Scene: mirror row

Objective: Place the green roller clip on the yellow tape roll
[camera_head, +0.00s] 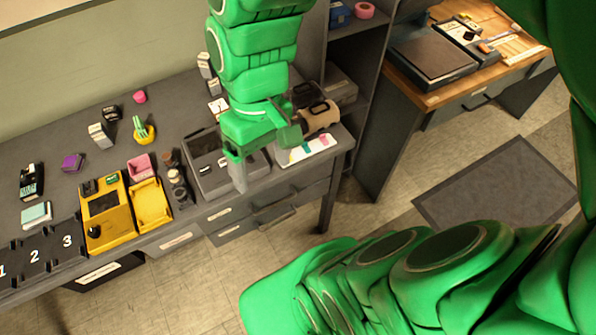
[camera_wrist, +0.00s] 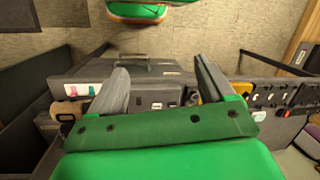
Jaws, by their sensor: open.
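A yellow tape roll (camera_head: 145,135) lies toward the back of the grey desk, left of my arm. A green clip-like piece (camera_head: 138,123) stands at it, tilted; it looks set on or in the roll, but it is too small to tell exactly how it rests. My gripper (camera_head: 264,158) is well to the right of both, over the desk's right part near a grey box. In the wrist view my gripper (camera_wrist: 160,82) has its two fingers wide apart with nothing between them. I cannot make out the roll or the clip in the wrist view.
A yellow device (camera_head: 108,217), a yellow tray (camera_head: 151,205), a pink box (camera_head: 141,165) and dark jars stand along the desk's front. A numbered black rack (camera_head: 38,256) is at left. A tan cylinder (camera_head: 318,119) lies close right of my gripper. Floor in front is clear.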

